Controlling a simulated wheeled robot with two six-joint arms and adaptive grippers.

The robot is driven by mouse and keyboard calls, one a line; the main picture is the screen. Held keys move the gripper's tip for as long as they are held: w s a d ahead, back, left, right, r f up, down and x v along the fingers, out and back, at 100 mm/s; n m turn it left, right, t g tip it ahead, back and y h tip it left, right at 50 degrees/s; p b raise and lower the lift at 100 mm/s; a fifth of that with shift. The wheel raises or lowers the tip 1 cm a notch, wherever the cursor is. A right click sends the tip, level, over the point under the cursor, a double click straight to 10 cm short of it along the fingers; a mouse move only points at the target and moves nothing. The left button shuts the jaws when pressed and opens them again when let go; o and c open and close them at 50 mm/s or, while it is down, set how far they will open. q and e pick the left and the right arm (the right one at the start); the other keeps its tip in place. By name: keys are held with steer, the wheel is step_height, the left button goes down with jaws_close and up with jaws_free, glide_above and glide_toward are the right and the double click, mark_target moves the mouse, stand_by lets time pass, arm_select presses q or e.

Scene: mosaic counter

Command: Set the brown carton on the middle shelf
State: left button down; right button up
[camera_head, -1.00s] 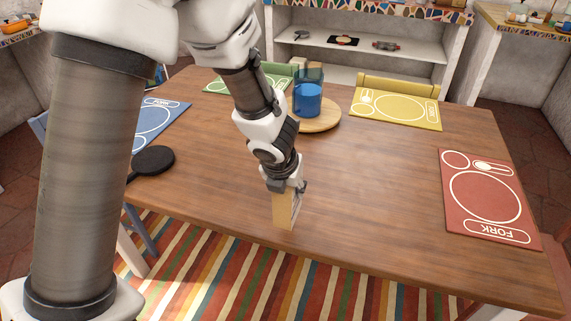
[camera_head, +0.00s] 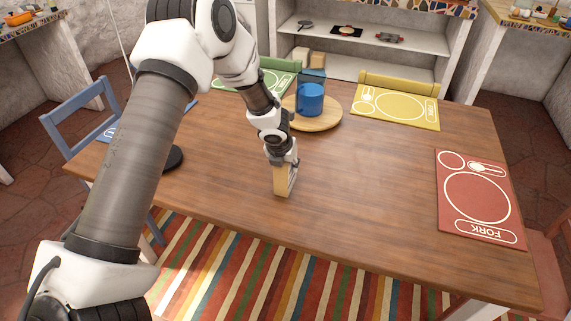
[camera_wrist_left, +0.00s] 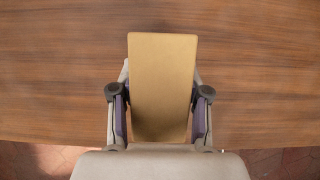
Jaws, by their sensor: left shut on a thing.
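The brown carton (camera_head: 284,182) is a narrow tan box held upright over the near part of the wooden table. My left gripper (camera_head: 281,163) is shut on its upper part from above. In the left wrist view the carton (camera_wrist_left: 163,70) sits between the two fingers of the left gripper (camera_wrist_left: 162,98). I cannot tell whether its bottom touches the table. The shelf unit stands behind the table; a shelf with small items (camera_head: 365,43) shows there, with a lower shelf (camera_head: 345,70) beneath it. My right gripper is not in view.
The wooden table (camera_head: 370,190) is largely clear around the carton. A blue mug (camera_head: 311,98) stands on a round wooden board (camera_head: 322,124) behind it. Yellow (camera_head: 398,104) and red (camera_head: 478,200) placemats lie to the right. Chairs (camera_head: 80,118) surround the table. Pale boxes (camera_head: 302,55) show by the shelves.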

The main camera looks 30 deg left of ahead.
arm_select(q)
steer(key=shift+s+f, duration=0.1)
steer(key=shift+f, duration=0.05)
steer(key=c, duration=0.6)
jaws_free()
steer(key=shift+o, duration=0.2)
